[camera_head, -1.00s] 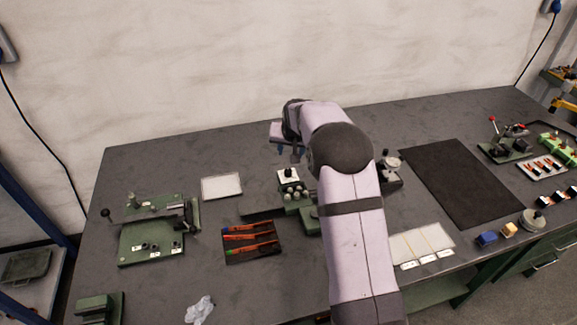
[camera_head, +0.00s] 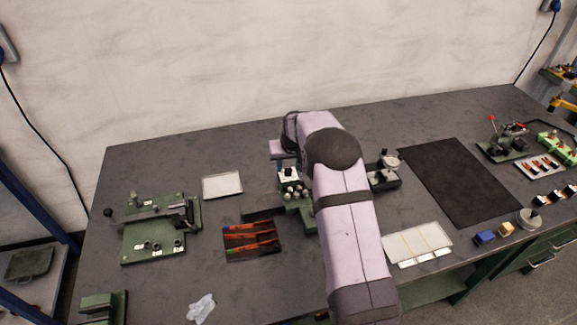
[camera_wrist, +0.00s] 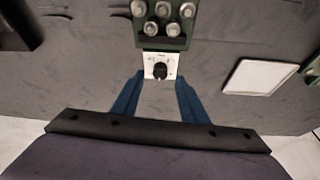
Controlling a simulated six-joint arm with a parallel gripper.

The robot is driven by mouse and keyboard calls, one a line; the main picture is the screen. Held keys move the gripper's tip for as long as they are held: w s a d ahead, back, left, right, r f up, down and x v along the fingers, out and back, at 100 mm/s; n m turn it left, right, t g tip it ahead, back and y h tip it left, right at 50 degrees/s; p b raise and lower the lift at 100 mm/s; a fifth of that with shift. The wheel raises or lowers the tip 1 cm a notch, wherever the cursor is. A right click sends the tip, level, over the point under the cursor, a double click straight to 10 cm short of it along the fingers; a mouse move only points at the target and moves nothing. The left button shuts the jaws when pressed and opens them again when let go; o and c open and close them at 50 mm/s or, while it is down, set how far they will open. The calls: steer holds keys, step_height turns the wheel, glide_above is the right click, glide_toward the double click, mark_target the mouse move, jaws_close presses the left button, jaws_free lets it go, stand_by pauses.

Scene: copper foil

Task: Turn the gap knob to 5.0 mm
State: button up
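The gap knob (camera_wrist: 160,70) is a small black knob on a white dial plate (camera_wrist: 152,58), at the end of a green block with several silver round parts. In the head view the white plate (camera_head: 289,174) shows just below my wrist. No contact shows. The dial marks are too small to read.
The green fixture (camera_head: 262,205) carrying the dial runs partly behind my arm. A white-topped pad (camera_head: 222,185) lies to its left, also seen in the wrist view (camera_wrist: 260,77). A dark tray (camera_head: 250,250) with orange-handled tools lies in front. A black mat (camera_head: 460,182) lies at right.

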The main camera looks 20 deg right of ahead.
mark_target(288, 170)
steer(key=shift+p+x, duration=0.45)
steer(key=shift+x, duration=1.05)
jaws_close()
